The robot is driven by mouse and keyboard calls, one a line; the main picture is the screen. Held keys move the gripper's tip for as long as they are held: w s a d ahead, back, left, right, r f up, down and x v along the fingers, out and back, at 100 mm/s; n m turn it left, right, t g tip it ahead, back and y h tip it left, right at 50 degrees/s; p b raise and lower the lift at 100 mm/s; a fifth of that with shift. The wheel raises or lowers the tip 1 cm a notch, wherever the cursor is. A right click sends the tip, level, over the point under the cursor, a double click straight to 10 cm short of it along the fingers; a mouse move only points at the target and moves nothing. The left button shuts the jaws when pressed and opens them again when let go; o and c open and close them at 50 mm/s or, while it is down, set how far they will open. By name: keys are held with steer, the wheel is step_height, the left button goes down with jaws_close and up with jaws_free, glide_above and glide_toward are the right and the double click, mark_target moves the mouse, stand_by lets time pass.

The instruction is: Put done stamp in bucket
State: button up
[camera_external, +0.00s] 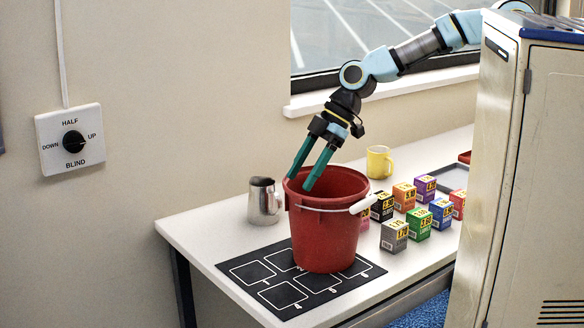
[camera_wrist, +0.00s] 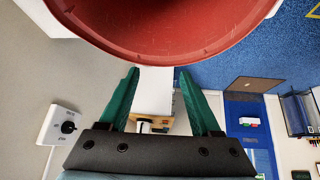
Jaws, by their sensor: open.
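A red bucket (camera_external: 325,235) with a white-gripped handle stands upright on a black mat on the table. Its curved red rim also fills the top of the wrist view (camera_wrist: 165,40). My gripper (camera_external: 299,182) has two green fingers, spread apart and pointing down at the bucket's left mouth. In the wrist view my gripper (camera_wrist: 158,74) is open, with no held object visible between the fingers. I cannot make out a done stamp in either view. The inside of the bucket is mostly hidden.
The black mat (camera_external: 262,273) has white outlined squares. A metal jug (camera_external: 262,203) stands left of the bucket. A yellow mug (camera_external: 379,162) stands behind. Several small coloured cartons (camera_external: 394,236) stand to the right. A grey cabinet (camera_external: 520,180) hides the table's right end.

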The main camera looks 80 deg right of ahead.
steer(key=w+a+m+t+b, duration=0.2)
steer(key=a+b, duration=0.1)
steer(key=a, duration=0.6)
steer(key=s+a+f+m+g+p, duration=0.1)
steer(key=s+f+m+g+p, duration=0.1)
steer(key=s+f+p, duration=0.4)
steer(key=s+a+f+m+g+p, duration=0.1)
steer(key=s+f+g+p, duration=0.15)
steer(key=s, duration=0.65)
steer(key=s+d+f+m+h, duration=0.1)
steer(key=s+d+m+h, duration=0.1)
steer(key=s+d, duration=0.3)
steer(key=s+d+f+m+g+h, duration=0.1)
steer(key=s+d, duration=0.4)
steer(key=d, duration=0.7)
steer(key=shift+s+d+f+m+h, duration=0.15)
steer(key=shift+s+f+m+h, duration=0.15)
steer(key=shift+f+m+h, duration=0.2)
steer(key=shift+g, duration=0.25)
